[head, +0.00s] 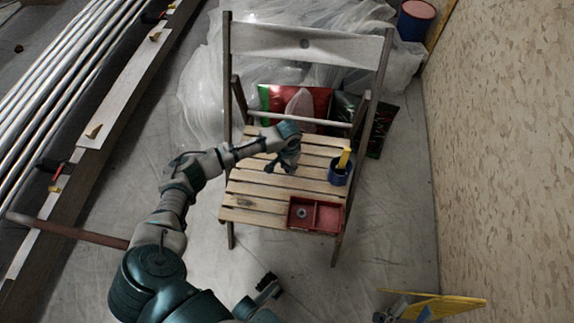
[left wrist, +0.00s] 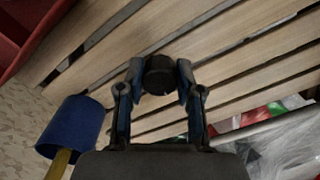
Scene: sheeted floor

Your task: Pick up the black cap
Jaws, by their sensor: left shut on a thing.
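The black cap (left wrist: 161,75) is a small, dark, round piece between the fingertips of my left gripper in the left wrist view. My left gripper (left wrist: 160,82) is shut on it, with one finger on each side. In the head view my left gripper (head: 283,163) is over the wooden slatted seat of a folding chair (head: 262,190). The cap cannot be made out there. Whether the cap touches the slats is hard to tell.
On the seat, a red divided tray (head: 316,216) sits at the front right, and a blue cup (head: 338,174) with a yellow handle stands right of my gripper. Behind are the chair's backrest (head: 305,44) and plastic sheeting (head: 205,95). A wall (head: 500,130) stands at right.

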